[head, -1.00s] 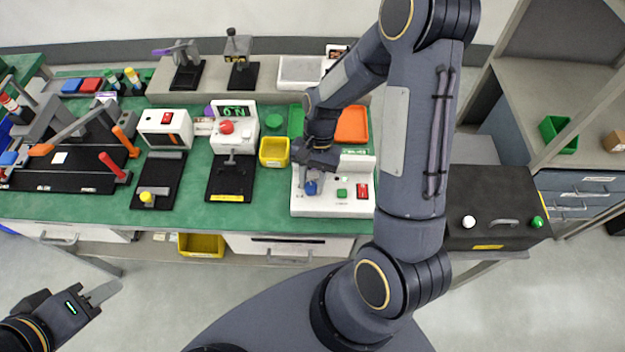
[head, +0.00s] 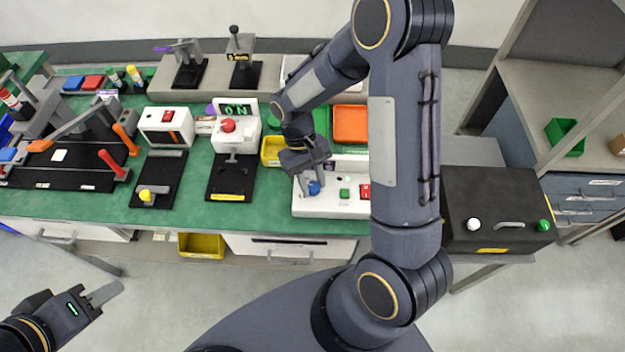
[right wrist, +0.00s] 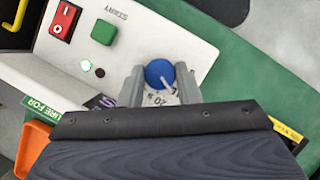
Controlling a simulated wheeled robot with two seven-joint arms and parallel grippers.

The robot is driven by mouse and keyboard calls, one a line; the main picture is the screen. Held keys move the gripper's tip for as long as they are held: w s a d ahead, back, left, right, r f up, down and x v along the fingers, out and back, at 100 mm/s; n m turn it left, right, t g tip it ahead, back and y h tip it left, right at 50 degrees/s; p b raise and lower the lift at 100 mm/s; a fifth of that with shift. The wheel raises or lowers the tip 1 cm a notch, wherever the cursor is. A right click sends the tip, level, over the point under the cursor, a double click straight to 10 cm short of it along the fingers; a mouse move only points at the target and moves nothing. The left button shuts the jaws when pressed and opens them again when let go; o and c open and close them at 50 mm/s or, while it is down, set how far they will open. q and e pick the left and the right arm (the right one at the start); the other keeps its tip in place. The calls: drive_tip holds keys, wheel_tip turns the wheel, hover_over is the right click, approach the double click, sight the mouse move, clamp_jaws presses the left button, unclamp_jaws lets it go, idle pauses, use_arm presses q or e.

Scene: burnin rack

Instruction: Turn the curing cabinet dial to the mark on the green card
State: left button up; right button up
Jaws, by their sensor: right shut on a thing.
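The curing cabinet is a white box (head: 330,209) on the green bench, with a blue dial (head: 314,188) on its face. In the right wrist view the dial (right wrist: 159,73) has a white pointer line toward the lower right, over a numbered scale partly hidden by my gripper. A green card (right wrist: 40,106) with "CURE FOR" shows at the left; the rest of its text is hidden. My right gripper (right wrist: 160,84) is shut on the dial, one finger each side. My left gripper (head: 104,293) hangs over the floor, away from the bench; its finger gap is unclear.
On the cabinet are a green button (right wrist: 103,32) and a red switch (right wrist: 64,21). A yellow bin (head: 272,151) and an orange tray (head: 350,124) stand close behind. A white device with a red button (head: 228,125) stands to the left. A black case (head: 495,200) is at the right.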

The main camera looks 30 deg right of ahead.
drive_tip(key=shift+n, duration=0.5)
drive_tip(key=o, duration=1)
drive_tip(key=v, duration=0.7)
drive_tip(key=shift+w+a+r+b, duration=0.15)
drive_tip(key=shift+a+r+b, duration=0.05)
drive_tip(key=shift+r+b, duration=0.2)
